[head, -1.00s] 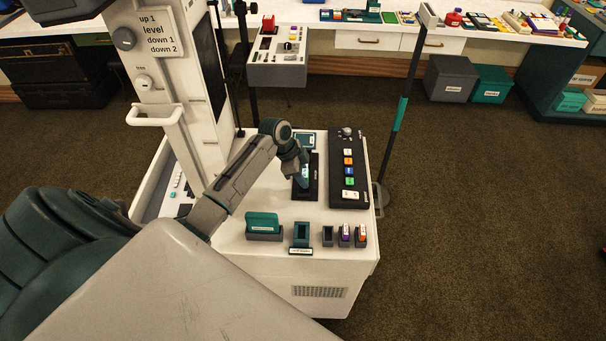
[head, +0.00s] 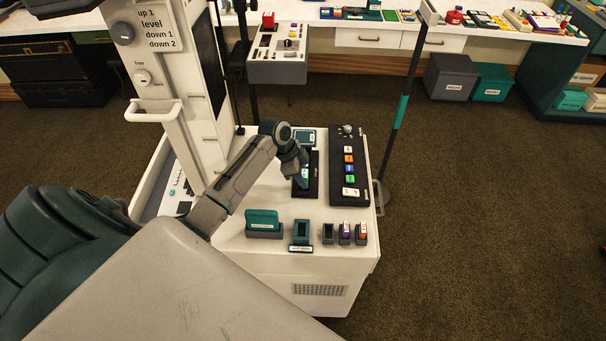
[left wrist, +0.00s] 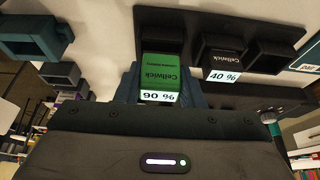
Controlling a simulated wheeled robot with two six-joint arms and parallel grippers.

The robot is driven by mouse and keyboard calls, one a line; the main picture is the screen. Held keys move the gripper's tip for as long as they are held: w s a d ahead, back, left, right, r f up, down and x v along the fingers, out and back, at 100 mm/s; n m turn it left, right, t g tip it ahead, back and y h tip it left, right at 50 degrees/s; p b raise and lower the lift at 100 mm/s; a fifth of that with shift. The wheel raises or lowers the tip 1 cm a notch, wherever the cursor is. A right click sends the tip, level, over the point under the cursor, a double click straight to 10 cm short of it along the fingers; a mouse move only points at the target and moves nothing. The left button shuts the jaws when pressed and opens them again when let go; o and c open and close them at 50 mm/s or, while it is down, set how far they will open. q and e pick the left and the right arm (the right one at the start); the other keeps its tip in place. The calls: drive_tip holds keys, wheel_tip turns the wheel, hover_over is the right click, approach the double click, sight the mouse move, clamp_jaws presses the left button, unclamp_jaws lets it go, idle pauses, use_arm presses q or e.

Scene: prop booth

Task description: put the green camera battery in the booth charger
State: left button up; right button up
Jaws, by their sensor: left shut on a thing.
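The green battery (left wrist: 160,72), labelled Cellwick 90 %, is between the fingers of my left gripper (left wrist: 160,95), which is shut on it. The black charger (left wrist: 192,17) lies beyond it in the left wrist view. The battery is in line with the charger's left bay in that view; I cannot tell whether its hidden end is inside. A black battery (left wrist: 222,62) marked 40 % sits in the middle bay, and the right bay looks empty. In the head view my left gripper (head: 302,180) is over the charger (head: 313,188) and hides part of it. My right gripper is not in view.
A black panel (head: 349,170) with coloured buttons lies right of the charger. A teal holder (head: 264,230), an open teal box (head: 301,236) and small dark holders (head: 328,235), some with coloured items, line the cart's front edge. A pole (head: 403,108) stands at the right.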

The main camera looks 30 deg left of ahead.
use_arm(q)
drive_tip(key=shift+f, duration=0.15)
idle(0.3)
drive_tip(key=shift+f, duration=0.15)
drive_tip(key=shift+f, duration=0.45)
idle(0.4)
drive_tip(key=o, duration=1)
drive_tip(key=shift+o, duration=0.4)
drive_tip(key=shift+r+p, duration=3.1)
drive_tip(key=shift+r, duration=0.5)
drive_tip(key=shift+f, duration=0.1)
